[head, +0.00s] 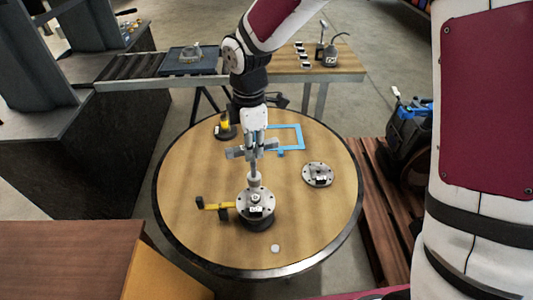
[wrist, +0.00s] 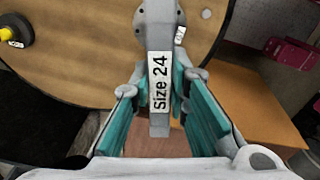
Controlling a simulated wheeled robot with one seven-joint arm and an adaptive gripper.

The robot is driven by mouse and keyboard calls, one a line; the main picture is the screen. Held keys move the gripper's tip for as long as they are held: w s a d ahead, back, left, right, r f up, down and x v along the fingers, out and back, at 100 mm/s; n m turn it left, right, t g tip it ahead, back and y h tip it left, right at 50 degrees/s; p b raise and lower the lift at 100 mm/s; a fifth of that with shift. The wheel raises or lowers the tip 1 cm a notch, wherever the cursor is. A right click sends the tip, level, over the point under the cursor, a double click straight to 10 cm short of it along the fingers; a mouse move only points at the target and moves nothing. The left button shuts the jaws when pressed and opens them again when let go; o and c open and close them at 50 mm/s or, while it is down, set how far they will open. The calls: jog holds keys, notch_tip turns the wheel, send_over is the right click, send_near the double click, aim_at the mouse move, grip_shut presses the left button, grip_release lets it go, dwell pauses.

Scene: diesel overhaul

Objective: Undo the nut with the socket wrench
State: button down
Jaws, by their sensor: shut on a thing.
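The grey socket wrench (wrist: 159,75) carries a "Size 24" label and lies between the teal pads of my gripper (wrist: 163,95) in the wrist view. In the head view my gripper (head: 254,143) is shut on the wrench (head: 254,178), which hangs upright with its lower end at the top of a round metal flange (head: 257,203). I cannot tell whether the socket touches the flange. No nut shows clearly; the wrench may hide it. The flange sits on a dark base near the front of the round table and shows partly in the wrist view (wrist: 185,15).
The round wooden table (head: 190,180) also holds a yellow-and-black tool (head: 214,206) beside the flange, a second flat flange (head: 318,174), a blue frame (head: 288,130), a yellow-and-black piece (head: 225,127) and a small pale disc (head: 275,248). The table's right and left sides have free room.

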aim_at(254, 175)
jog(key=m, duration=0.2)
jog(key=m+b, duration=0.1)
jog(key=shift+w+f+m, duration=0.2)
jog(key=shift+m, duration=0.2)
jog(key=m+b, duration=0.1)
jog(key=m, duration=0.3)
jog(key=shift+f, duration=0.15)
jog(key=m, duration=0.4)
jog(key=shift+s+f, duration=0.1)
jog(key=shift+f, duration=0.1)
jog(key=m, duration=0.5)
jog(key=shift+f+m, duration=0.35)
jog(key=shift+m, duration=0.05)
jog(key=m, duration=0.4)
jog(key=shift+f, duration=0.3)
jog(key=m+p, duration=0.2)
jog(key=m, duration=0.1)
jog(key=shift+s, duration=0.25)
jog(key=m+p, duration=0.2)
jog(key=m, duration=0.1)
jog(key=shift+f+m, duration=0.3)
jog(key=m+p, duration=0.1)
jog(key=m, duration=0.1)
jog(key=m+p, duration=0.1)
jog(key=m, duration=0.1)
jog(key=shift+f+m, duration=0.35)
jog(key=shift+m, duration=0.05)
jog(key=shift+w+f, duration=0.25)
jog(key=shift+f, duration=1.45)
